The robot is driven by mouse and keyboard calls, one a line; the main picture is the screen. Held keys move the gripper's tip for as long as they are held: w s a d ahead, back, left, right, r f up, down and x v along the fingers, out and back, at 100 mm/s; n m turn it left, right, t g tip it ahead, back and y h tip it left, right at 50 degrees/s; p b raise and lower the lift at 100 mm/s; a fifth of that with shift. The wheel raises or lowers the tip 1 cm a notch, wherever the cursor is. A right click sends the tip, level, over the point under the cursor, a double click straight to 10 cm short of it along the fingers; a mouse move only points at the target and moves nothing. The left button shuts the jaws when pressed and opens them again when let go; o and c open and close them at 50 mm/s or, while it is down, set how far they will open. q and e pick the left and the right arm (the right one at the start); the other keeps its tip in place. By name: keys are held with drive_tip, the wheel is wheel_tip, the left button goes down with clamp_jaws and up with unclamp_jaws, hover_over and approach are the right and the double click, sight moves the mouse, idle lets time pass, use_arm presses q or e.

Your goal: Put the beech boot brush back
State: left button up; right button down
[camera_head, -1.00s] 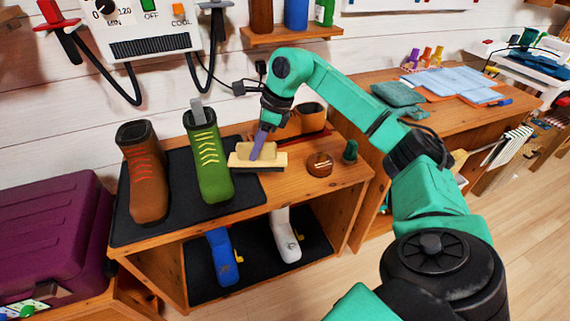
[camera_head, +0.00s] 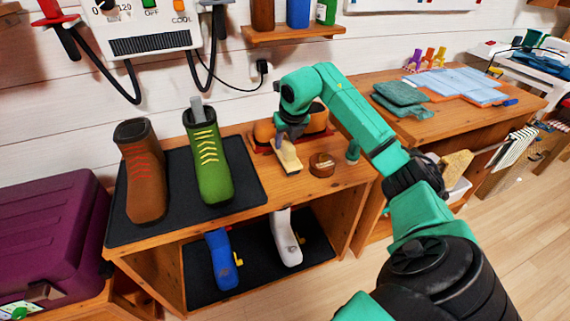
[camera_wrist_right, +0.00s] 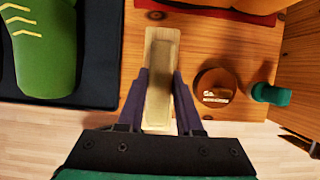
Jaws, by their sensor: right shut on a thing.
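The beech boot brush (camera_head: 289,158) is a pale wooden block at the wooden bench top, right of the green boot (camera_head: 208,157). My right gripper (camera_head: 283,138) comes down on it from above. In the right wrist view the brush (camera_wrist_right: 162,50) lies lengthwise between the two purple fingers of my right gripper (camera_wrist_right: 160,92), which are shut on it. I cannot tell whether the brush touches the bench top. My left gripper is not in view.
A round wooden tin (camera_head: 322,165) and a small green item (camera_head: 353,151) stand right of the brush. Orange-brown footwear on a red mat (camera_head: 318,130) sits behind. A brown boot (camera_head: 145,172) stands on the dark mat (camera_head: 122,225).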

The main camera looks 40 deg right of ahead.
sight(285, 160)
wheel_tip(285, 160, down, 6)
drive_tip(key=shift+f, duration=0.5)
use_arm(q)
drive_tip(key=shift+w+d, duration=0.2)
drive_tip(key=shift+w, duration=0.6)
use_arm(e)
drive_tip(key=shift+f+b, duration=0.1)
drive_tip(key=shift+b, duration=0.25)
drive_tip(key=c, duration=0.6)
unclamp_jaws()
